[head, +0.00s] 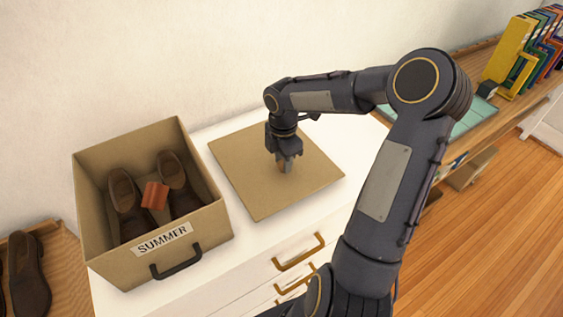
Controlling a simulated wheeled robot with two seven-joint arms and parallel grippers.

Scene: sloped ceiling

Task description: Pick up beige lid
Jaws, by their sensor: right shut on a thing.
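The beige lid (240,170) is a flat square panel over the white dresser top, to the right of an open beige box. My right gripper (285,168) points down at the lid's middle. It is shut on a small brownish knob-like part there, mostly hidden by the fingers. The lid looks level; I cannot tell whether it rests on the dresser or is slightly raised. My left gripper is not in view.
The open box (95,235), labelled SUMMER, holds brown shoes (126,195) and an orange-brown block (155,195). The white dresser (240,265) has drawers with tan handles. A wooden shelf (500,115) with colourful books (512,50) stands right. More shoes (28,270) are at lower left.

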